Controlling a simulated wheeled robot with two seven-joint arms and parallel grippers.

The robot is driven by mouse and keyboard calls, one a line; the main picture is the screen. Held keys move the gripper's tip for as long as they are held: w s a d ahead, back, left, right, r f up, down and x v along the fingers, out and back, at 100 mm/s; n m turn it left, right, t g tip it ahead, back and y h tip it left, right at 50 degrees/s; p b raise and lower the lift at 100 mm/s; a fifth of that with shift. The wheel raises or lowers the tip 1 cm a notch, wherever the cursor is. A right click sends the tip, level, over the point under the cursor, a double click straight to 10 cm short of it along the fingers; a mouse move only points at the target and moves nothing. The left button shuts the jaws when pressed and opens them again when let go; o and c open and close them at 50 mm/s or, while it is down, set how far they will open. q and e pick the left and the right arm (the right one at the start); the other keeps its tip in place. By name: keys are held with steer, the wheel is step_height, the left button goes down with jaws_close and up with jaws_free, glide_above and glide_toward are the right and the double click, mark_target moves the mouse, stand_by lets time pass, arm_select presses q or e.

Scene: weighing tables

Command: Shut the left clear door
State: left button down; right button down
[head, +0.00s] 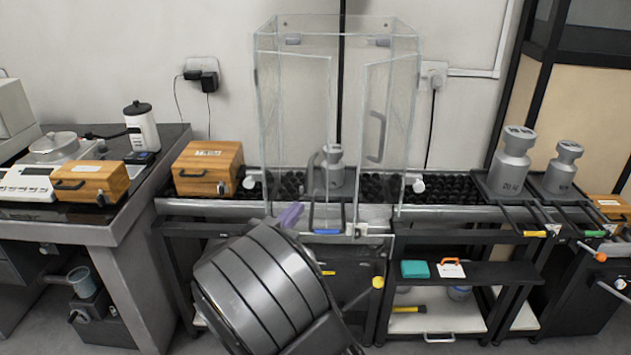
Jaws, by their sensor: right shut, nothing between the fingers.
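A tall clear cabinet (340,30) stands on the roller conveyor, with a grey weight (333,175) inside. Its left clear door (298,100) hangs from the left side and looks partly swung out towards me. A gap shows between its free edge and the right clear door (395,95), which also looks ajar and has a curved handle. My right gripper (291,215) is shut and empty, low in front of the left door's bottom edge. Its purple fingertips show above my dark grey arm. I cannot tell whether it touches the door. My left gripper is not in view.
A wooden box (208,168) sits left of the cabinet. Two large grey weights (513,160) (563,168) stand on the right. A side table (100,228) with a balance and another wooden box is at the left. A low shelf (460,275) is below, right of my arm.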

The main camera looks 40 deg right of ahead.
mark_target(325, 175)
steer(key=x, duration=1.4)
steer(key=shift+d, duration=0.15)
steer(key=x, duration=0.7)
steer(key=shift+w+d+r+p, duration=0.25)
steer(key=shift+w+r+p, duration=0.05)
steer(key=shift+w+p, duration=0.1)
steer(key=shift+s, duration=0.1)
